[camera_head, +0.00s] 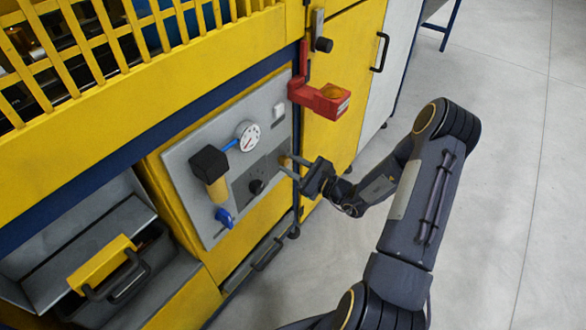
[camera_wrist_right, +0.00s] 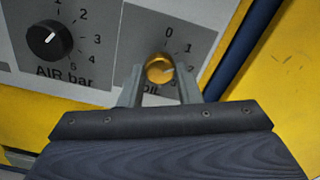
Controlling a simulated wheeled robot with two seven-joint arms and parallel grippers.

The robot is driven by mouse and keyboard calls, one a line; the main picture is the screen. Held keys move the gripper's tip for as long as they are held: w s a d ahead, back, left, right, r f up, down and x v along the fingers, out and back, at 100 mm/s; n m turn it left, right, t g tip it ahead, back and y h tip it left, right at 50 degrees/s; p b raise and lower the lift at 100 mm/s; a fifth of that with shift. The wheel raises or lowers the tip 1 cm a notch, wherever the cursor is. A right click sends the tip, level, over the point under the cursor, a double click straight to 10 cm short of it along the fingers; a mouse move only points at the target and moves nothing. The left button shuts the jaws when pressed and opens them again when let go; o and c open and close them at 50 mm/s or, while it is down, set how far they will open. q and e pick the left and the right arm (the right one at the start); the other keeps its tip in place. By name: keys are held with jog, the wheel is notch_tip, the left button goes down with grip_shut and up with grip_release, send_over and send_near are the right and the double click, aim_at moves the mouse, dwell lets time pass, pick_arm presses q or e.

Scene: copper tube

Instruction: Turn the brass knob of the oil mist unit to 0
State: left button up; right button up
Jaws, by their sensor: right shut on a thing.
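The brass knob (camera_wrist_right: 159,69) sits on the grey panel, with a printed scale from 0 at the top down its right side. Its pale mark appears to point right, near the 2, though the lower scale is partly hidden by a finger. My right gripper (camera_wrist_right: 160,80) is shut on the knob, one finger on each side. In the head view my right gripper (camera_head: 290,168) reaches the panel (camera_head: 190,153) from the right, and the knob (camera_head: 284,160) is small there. The left gripper is not in view.
The black AIR bar knob (camera_wrist_right: 49,39) is left of the brass one. A red box (camera_head: 320,97) juts out above my gripper. Open floor lies right.

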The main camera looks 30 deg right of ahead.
jog(key=n+b, duration=0.1)
jog(key=n, duration=0.1)
jog(key=n+b, duration=0.1)
jog(key=shift+f+n+b, duration=0.25)
jog(key=shift+n+b, duration=0.1)
jog(key=shift+n, duration=0.05)
jog(key=n+b, duration=0.5)
jog(key=b, duration=0.1)
jog(key=shift+n, duration=0.4)
jog(key=shift+r+n+b, duration=0.2)
jog(key=shift+n+b, duration=0.8)
jog(key=shift+b, duration=0.45)
jog(key=o, duration=1)
jog(key=shift+c, duration=0.2)
jog(key=shift+s+d+r, duration=0.1)
jog(key=shift+s, duration=0.05)
